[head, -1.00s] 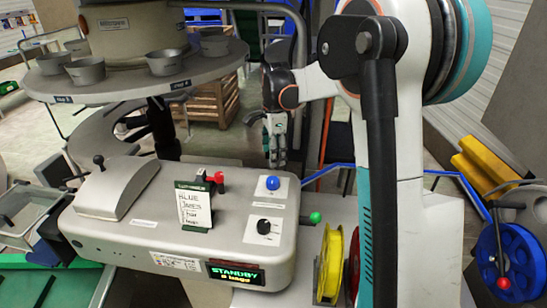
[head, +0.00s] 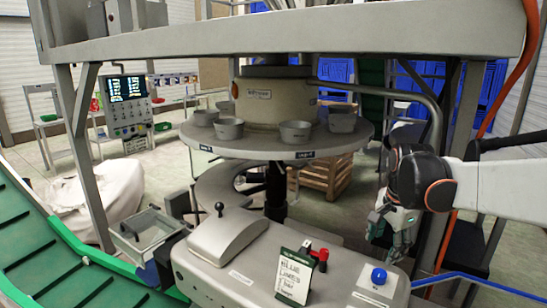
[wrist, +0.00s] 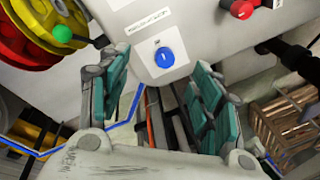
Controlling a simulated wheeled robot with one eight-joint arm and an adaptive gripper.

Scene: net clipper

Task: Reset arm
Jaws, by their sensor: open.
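My gripper (head: 392,232) hangs at the right in the head view, beside the right end of the grey clipper machine (head: 235,262). In the wrist view my gripper (wrist: 158,100) is open, with its two teal-padded fingers apart and nothing between them. Beyond the fingertips the wrist view shows the blue button (wrist: 165,57) on its white plate. The same blue button (head: 378,276) shows on the machine's top in the head view. My arm enters from the right edge.
A round grey table (head: 270,148) with several metal cups stands behind the machine. A green conveyor (head: 60,262) runs along the left. An overhead metal frame (head: 290,38) spans the top. A wooden crate (head: 328,176) stands behind, and an orange hose (head: 505,75) hangs at right.

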